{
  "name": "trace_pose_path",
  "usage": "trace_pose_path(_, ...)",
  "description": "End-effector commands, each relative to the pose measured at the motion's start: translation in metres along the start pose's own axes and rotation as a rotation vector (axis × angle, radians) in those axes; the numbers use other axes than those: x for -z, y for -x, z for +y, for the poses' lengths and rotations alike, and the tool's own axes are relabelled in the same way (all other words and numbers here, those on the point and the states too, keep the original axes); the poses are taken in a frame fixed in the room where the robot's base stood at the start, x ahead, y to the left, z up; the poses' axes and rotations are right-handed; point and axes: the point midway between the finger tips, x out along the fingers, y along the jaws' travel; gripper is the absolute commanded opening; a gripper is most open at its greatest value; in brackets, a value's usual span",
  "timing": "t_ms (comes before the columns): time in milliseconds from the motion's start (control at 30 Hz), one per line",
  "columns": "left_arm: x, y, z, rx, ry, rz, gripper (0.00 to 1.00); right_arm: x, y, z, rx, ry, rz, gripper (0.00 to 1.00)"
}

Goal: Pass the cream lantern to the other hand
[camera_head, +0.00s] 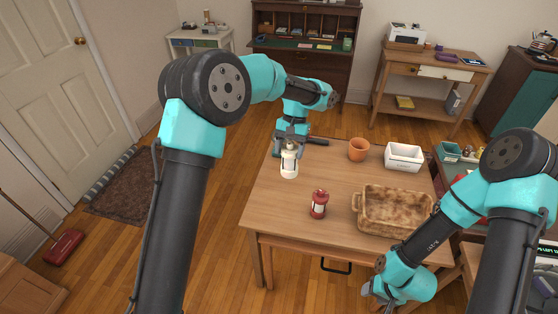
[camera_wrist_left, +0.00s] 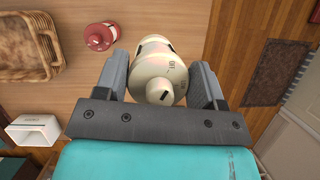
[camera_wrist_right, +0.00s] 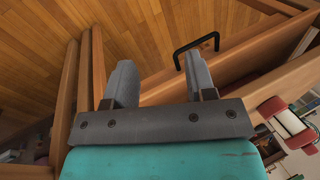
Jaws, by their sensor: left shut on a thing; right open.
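The cream lantern (camera_head: 289,163) is upright near the left part of the wooden table in the head view. My left gripper (camera_head: 291,138) is shut on it near its top. In the left wrist view the lantern (camera_wrist_left: 160,68) sits between both fingers of the left gripper (camera_wrist_left: 162,85). I cannot tell whether its base is clear of the table. My right gripper (camera_wrist_right: 158,80) is open and empty in the right wrist view, low by the table's front edge. In the head view my right arm hides most of it.
On the table (camera_head: 278,212) stand a red lantern (camera_head: 318,204), a brown basket tray (camera_head: 393,209), a terracotta pot (camera_head: 358,149) and a white bin (camera_head: 403,156). A black handle (camera_wrist_right: 196,47) shows near my right gripper. The table's left part is clear.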

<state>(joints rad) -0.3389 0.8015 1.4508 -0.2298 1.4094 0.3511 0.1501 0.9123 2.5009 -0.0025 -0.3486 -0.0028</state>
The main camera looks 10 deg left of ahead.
Motion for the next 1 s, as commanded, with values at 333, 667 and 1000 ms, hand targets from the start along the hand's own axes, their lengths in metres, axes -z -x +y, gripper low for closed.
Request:
trace_pose_path(333,-0.015,0.042,0.027,0.015,-0.037,0.001,0.13,0.0,0.0,0.0,0.0,0.0,0.0,0.51)
trace_pose_path(667,-0.016,0.044,0.028,0.016,-0.038,-0.001,0.13,0.0,0.0,0.0,0.0,0.0,0.0,0.53)
trace_pose_path(1000,-0.016,0.044,0.028,0.016,-0.038,0.0,0.13,0.042,0.014,-0.019,0.04,0.131,0.126,0.85)
